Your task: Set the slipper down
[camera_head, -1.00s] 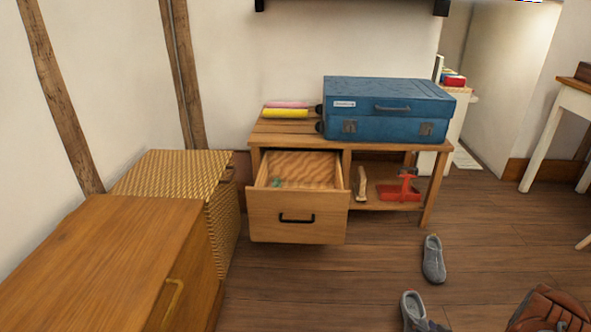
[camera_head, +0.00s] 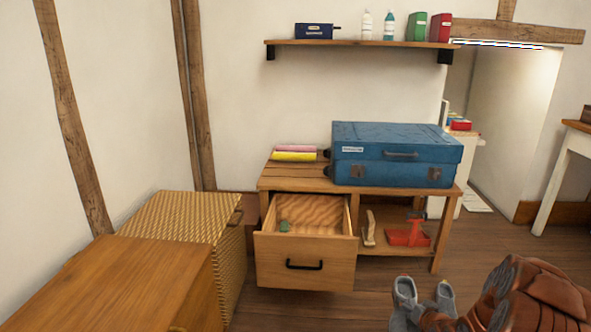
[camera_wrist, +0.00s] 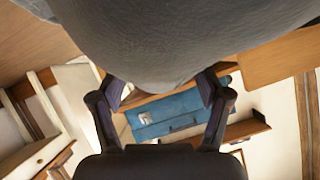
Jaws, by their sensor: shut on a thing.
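A wooden bench (camera_head: 290,183) carries a blue suitcase (camera_head: 395,168), which also shows in the wrist view (camera_wrist: 165,115). Its drawer (camera_head: 305,262) is open. A wicker chest (camera_head: 180,215) and a wooden cabinet (camera_head: 120,275) stand left. Floor shows right of the bench.

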